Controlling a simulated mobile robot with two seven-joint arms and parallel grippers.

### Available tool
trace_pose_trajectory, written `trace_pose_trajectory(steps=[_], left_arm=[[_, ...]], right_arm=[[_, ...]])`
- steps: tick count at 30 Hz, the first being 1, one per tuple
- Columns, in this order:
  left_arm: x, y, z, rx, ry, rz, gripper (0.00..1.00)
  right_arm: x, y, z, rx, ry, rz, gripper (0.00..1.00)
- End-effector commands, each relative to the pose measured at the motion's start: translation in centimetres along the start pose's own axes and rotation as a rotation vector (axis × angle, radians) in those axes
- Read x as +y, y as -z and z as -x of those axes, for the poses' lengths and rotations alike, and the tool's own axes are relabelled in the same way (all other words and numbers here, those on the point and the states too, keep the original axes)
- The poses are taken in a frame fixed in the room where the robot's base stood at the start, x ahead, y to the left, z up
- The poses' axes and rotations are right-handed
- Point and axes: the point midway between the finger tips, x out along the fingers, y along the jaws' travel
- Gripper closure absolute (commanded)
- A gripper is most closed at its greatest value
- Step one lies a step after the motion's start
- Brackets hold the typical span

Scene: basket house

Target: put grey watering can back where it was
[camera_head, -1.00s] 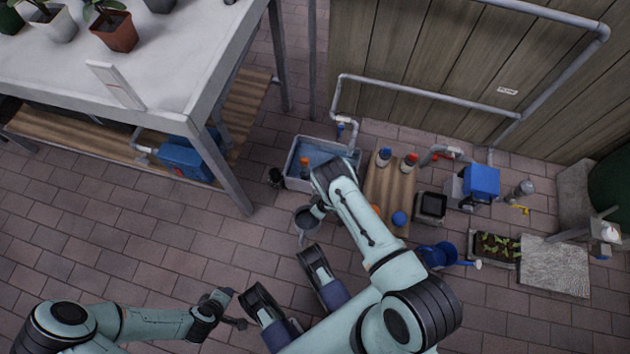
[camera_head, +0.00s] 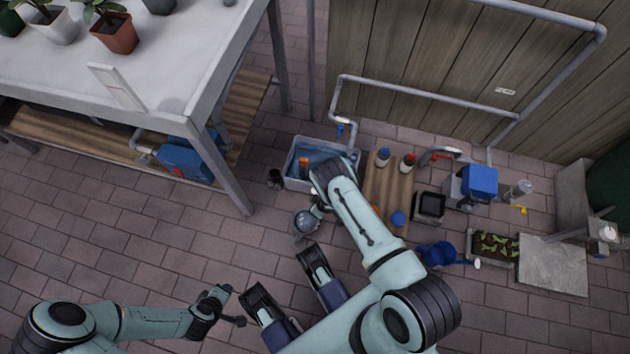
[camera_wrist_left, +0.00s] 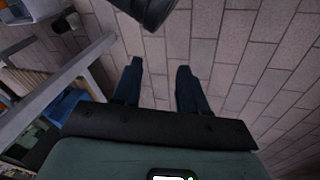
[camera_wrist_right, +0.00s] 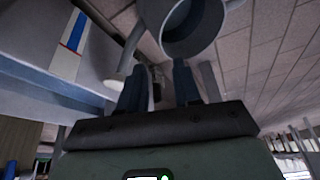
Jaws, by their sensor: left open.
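The grey watering can (camera_head: 306,223) is in the air left of my right forearm in the head view, in front of the grey tub. In the right wrist view the can (camera_wrist_right: 194,28) fills the top, with its round open mouth towards the camera. My right gripper (camera_wrist_right: 158,75) is just below it, its fingers close together around what looks like the can's handle; the exact grip is partly hidden. In the head view my right gripper (camera_head: 322,207) is mostly hidden by its wrist. My left gripper (camera_head: 234,306) is open and empty, low at the left; its spread fingers (camera_wrist_left: 160,72) show in the left wrist view.
The grey tub (camera_head: 292,183) holds blue water and an orange-topped bottle. A wooden board (camera_head: 378,183) with bottles, a blue watering can (camera_head: 436,253) and a seedling tray (camera_head: 494,246) stand to the right. A white table (camera_head: 190,60) is upper left. Brick floor is clear at left.

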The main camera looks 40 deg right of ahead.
Motion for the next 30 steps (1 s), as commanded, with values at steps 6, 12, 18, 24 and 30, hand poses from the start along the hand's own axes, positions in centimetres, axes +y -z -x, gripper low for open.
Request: trace_pose_trajectory(steps=[6, 12, 18, 24, 30], left_arm=[[1.2, -3.1, 3.4, -0.097, -0.011, -0.010, 0.57], [1.7, -5.4, 5.2, -0.170, -0.014, -0.016, 0.57], [1.8, -6.4, 6.0, -0.202, -0.015, -0.018, 0.57], [1.8, -6.5, 6.0, -0.207, -0.015, -0.018, 0.57], [2.1, -6.6, 7.1, -0.213, -0.015, -0.019, 0.57]], right_arm=[[0.2, 0.3, 6.0, 0.002, -0.003, -0.004, 0.67], [0.1, 0.2, 9.7, 0.001, -0.003, -0.004, 0.67], [0.1, 0.1, 11.4, 0.000, -0.002, -0.003, 0.67], [0.1, 0.0, 11.6, 0.000, -0.002, -0.003, 0.67], [-0.6, -0.1, 13.2, -0.014, -0.001, -0.052, 0.67]])
